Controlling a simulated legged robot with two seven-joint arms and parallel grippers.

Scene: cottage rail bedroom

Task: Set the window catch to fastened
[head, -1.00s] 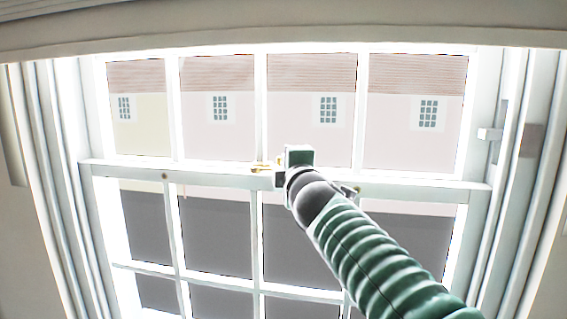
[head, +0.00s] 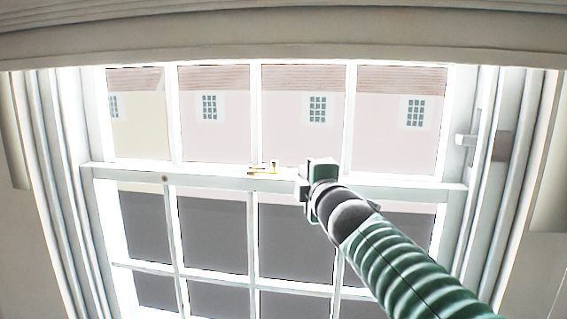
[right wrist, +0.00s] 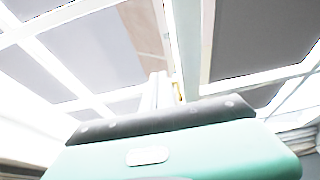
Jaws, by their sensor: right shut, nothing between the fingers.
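The brass window catch (head: 262,169) sits on the meeting rail (head: 225,174) of the sash window, near its middle. A small upright brass knob shows at the catch's right end. Whether the catch is fastened I cannot tell. My right gripper (head: 303,184) is at the rail just right of the catch, with a small gap between them. It is shut and empty. In the right wrist view, the gripper's fingers (right wrist: 158,90) point up toward the rail, and a sliver of brass (right wrist: 177,91) shows beside them. My left gripper is not in view.
The white window frame surrounds the glass, with deep side jambs. A pale block (head: 467,140) juts from the right jamb. A round brown spot (head: 165,178) marks the rail at left. Houses show outside. The space left of the catch is clear.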

